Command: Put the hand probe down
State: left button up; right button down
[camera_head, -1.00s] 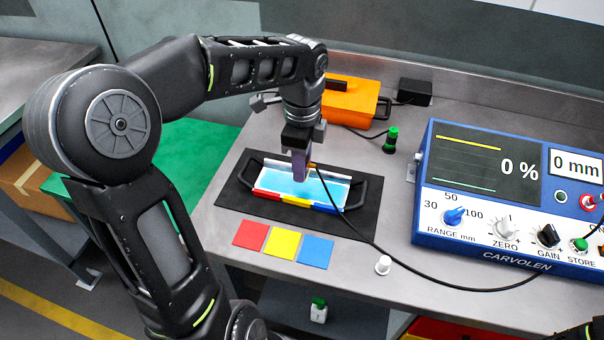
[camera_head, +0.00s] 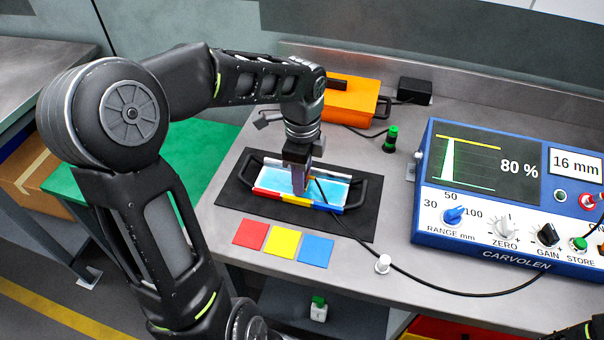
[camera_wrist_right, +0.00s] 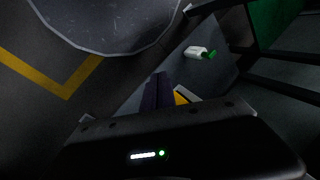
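My left gripper (camera_head: 299,180) points straight down over the shallow tray-like piece (camera_head: 268,195), which has black handles, a red, yellow and blue front edge and a pale blue, shiny inside. The black cable (camera_head: 335,213) of the hand probe runs up to the fingertips. The gripper looks shut on the probe, whose body is mostly hidden by the fingers. Its lower end appears to touch the piece's surface near the front edge. The instrument (camera_head: 505,195) reads 80 % and 16 mm, with a tall peak. In the right wrist view, my right gripper (camera_wrist_right: 158,90) has its fingers together, empty.
The piece lies on a black mat (camera_head: 232,191). Red (camera_head: 251,234), yellow (camera_head: 283,241) and blue (camera_head: 315,247) squares lie in front. Bare bench shows right of the mat.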

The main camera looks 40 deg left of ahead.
pick_arm(q)
notch_tip(320, 180, up, 12)
jog(key=shift+r, duration=0.2)
dwell(0.5)
